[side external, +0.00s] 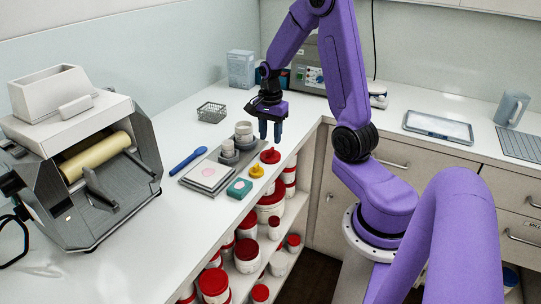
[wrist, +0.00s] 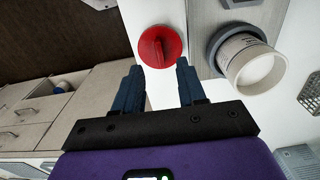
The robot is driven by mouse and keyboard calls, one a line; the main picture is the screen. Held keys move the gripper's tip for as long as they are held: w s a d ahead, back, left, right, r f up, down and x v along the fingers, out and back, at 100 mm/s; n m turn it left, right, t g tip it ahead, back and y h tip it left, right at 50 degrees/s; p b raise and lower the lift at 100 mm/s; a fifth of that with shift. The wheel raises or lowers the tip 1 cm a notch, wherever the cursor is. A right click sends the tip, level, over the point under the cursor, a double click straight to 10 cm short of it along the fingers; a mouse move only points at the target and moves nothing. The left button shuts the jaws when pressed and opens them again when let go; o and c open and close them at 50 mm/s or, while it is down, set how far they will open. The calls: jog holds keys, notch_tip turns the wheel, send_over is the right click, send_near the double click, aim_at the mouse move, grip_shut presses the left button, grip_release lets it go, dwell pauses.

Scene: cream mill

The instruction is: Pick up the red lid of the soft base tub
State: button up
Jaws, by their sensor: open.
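A red lid (side external: 270,156) with a raised grip ridge lies on the white counter near its front edge. It also shows in the wrist view (wrist: 160,46), just beyond my fingertips and between their lines. My gripper (side external: 271,135) is open and empty above the counter, close over the red lid. In the wrist view its two blue fingers (wrist: 159,72) stand apart with nothing between them. A white tub (side external: 244,132) stands in a grey holder on the grey tray left of the lid; it also shows in the wrist view (wrist: 250,65). I cannot tell whether it is the soft base tub.
A yellow knobbed piece (side external: 257,171) and a teal box (side external: 239,188) sit near the lid. The grey tray (side external: 222,156) holds a white pad. A blue spoon (side external: 188,160), wire basket (side external: 211,112) and roller mill (side external: 84,160) stand left. Red-lidded tubs fill shelves below.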

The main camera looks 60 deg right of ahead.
aim_at(270, 150)
jog(key=shift+f, duration=2.5)
grip_shut()
